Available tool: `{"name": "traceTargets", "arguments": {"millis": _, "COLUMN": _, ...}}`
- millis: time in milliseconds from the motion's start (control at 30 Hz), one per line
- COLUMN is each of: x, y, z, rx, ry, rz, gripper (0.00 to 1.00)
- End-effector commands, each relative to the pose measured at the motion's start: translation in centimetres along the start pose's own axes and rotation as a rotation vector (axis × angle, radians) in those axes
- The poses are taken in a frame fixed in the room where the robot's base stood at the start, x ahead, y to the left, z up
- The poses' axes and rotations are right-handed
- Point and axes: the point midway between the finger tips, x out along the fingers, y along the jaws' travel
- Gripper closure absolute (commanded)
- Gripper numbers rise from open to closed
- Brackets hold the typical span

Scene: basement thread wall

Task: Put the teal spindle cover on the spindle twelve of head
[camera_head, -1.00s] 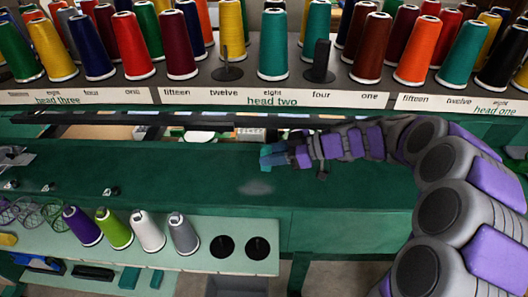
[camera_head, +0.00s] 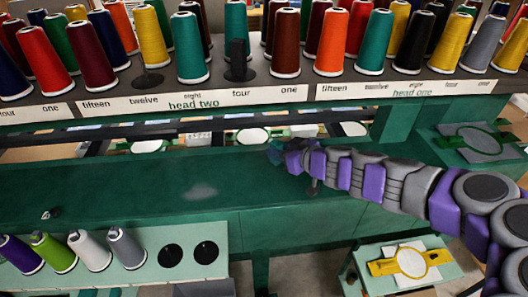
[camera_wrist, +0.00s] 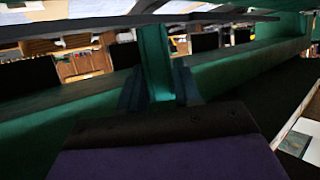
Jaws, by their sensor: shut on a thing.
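My gripper (camera_head: 280,152) is out over the green machine beam, below the thread rack. In the wrist view its fingers (camera_wrist: 158,92) are shut on an upright teal piece, the teal spindle cover (camera_wrist: 155,60); its top runs up past the dark rail in the picture. In the head view the cover is small and hard to make out at the gripper's tip. On the rack, head two's place labelled twelve has a bare dark spindle (camera_head: 148,78) without a cone. A taller, thicker dark post (camera_head: 239,62) stands near head two's label four.
Coloured thread cones crowd the rack (camera_head: 205,97) on both sides of the bare spindle, including a teal cone (camera_head: 190,50) to its right. A lower pale-green shelf (camera_head: 120,283) holds several cones. A yellow hoop (camera_head: 410,262) lies at lower right. Dark rails cross behind my gripper.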

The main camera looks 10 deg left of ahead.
Motion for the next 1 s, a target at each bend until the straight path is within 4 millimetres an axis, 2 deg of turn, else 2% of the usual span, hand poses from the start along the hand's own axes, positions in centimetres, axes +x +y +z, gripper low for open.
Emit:
{"name": "traceTargets", "arguments": {"millis": 567, "x": -4.2, "y": 7.8, "z": 0.4, "rx": 0.233, "ry": 0.001, "rz": 0.570, "gripper": 0.95}}
{"name": "traceTargets", "arguments": {"millis": 900, "x": -8.3, "y": 13.1, "z": 0.5, "rx": 0.388, "ry": 0.002, "rz": 0.967, "gripper": 0.95}}
{"name": "traceTargets", "arguments": {"millis": 1000, "x": -9.1, "y": 14.1, "z": 0.2, "rx": 0.420, "ry": 0.004, "rz": 1.038, "gripper": 0.95}}
